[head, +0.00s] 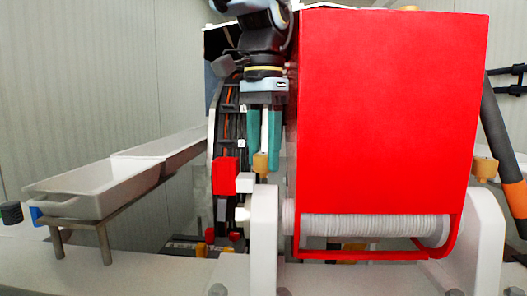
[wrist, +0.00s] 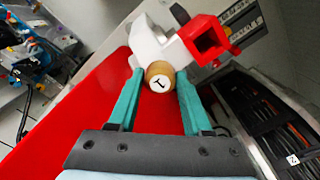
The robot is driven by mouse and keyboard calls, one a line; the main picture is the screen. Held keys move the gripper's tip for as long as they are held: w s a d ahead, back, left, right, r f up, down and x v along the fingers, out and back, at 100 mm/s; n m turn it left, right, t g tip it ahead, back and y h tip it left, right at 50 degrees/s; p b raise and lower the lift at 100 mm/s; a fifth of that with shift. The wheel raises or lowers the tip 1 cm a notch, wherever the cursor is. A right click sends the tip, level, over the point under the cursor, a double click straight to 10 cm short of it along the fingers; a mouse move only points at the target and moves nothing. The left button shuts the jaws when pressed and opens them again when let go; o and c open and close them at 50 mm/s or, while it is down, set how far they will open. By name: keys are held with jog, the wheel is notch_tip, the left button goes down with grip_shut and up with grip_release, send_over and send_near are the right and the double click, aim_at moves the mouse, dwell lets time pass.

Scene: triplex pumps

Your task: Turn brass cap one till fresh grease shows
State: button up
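Brass cap one (head: 260,163) stands upright on top of the white bearing block (head: 265,215) left of the red guard. In the wrist view the cap (wrist: 159,76) shows its pale top face with a dark "1". My gripper (head: 264,148) points down directly above the cap. The fingertips look level with or just above the cap's top. I see no grease around the cap.
The big red guard (head: 390,110) stands close on the right of my gripper. A red box (head: 225,175) sits close on the left. Another brass cap (head: 486,166) is on the right block. A white tray (head: 92,197) stands at the left.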

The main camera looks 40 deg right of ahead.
grip_shut()
jog(key=shift+m, duration=0.3)
